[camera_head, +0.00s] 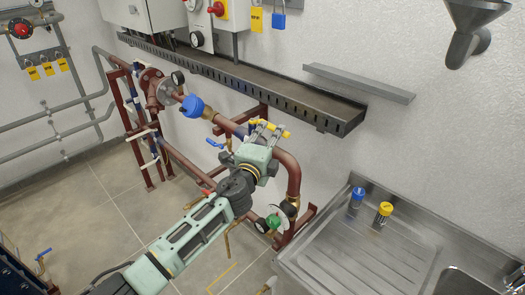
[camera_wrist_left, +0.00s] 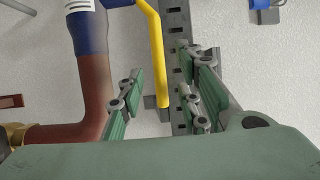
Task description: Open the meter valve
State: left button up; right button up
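A yellow valve lever (camera_head: 284,134) sits on the red-brown pipe (camera_head: 292,172) below the wall tray. In the left wrist view the lever (camera_wrist_left: 159,62) is a long bent yellow handle beside a blue section of pipe (camera_wrist_left: 88,32). My left gripper (camera_head: 264,131) is at the lever; it also shows in the left wrist view (camera_wrist_left: 162,90). Its fingers are apart, one on each side of the lever's end, with gaps visible. The valve body is mostly hidden by my gripper in the head view. My right gripper is not in view.
A slotted metal tray (camera_head: 245,81) runs along the wall just above the pipe. A blue round-capped fitting (camera_head: 192,106) and a blue lever (camera_head: 215,143) are to the left. A green-handled valve (camera_head: 273,221) is below. A steel sink (camera_head: 370,250) stands at right.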

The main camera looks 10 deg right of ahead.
pick_arm(q)
jog(key=v, duration=0.7)
jog(key=shift+d, duration=0.1)
